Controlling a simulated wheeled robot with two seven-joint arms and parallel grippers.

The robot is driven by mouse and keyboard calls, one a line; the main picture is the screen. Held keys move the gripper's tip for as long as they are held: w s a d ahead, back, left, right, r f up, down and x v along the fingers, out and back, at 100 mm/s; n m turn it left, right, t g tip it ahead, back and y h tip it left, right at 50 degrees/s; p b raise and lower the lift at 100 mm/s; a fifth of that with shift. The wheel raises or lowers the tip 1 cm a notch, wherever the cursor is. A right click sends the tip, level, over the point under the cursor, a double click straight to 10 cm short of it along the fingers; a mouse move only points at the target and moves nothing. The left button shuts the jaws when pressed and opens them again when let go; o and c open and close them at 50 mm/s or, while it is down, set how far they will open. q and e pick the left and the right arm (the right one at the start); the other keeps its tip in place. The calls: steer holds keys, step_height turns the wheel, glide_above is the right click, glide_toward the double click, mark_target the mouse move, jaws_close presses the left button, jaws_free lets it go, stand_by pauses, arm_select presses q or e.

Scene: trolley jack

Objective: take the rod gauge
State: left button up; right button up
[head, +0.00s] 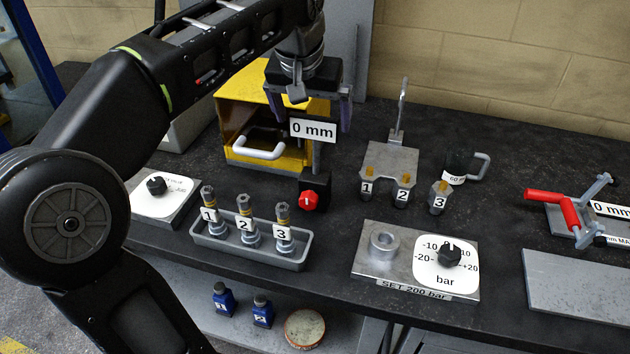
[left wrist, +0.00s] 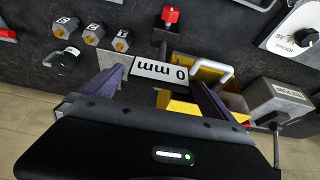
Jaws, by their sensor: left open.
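No part is plainly labelled as the rod gauge. A white "0 mm" plate (head: 313,130) stands on a dark post above a black block with a red knob (head: 309,200). A black cylinder (head: 458,163) with a grey handle and a white label, partly legible as 60, stands further right. My left gripper (head: 310,112) is open, pointing down over the yellow housing's front, close to the "0 mm" plate. In the left wrist view the plate (left wrist: 160,71) shows between the purple fingers, with nothing gripped. My right gripper is not in view.
The yellow housing (head: 233,124) with a white handle stands behind the plate. A tray (head: 207,240) with several numbered fittings is in front. A metal block (head: 372,153), a bar dial panel (head: 370,272) and a red-handled device (head: 570,212) lie rightward. Dark bench shows between them.

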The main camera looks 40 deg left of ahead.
mark_target(315, 127)
arm_select(q)
steer(key=x, duration=0.4)
steer(key=shift+w+a+f, duration=0.1)
steer(key=shift+w+f, duration=0.1)
steer(key=shift+f, duration=0.05)
steer(key=shift+c, duration=0.4)
steer(key=c, duration=1.8)
steer(key=shift+r, duration=0.2)
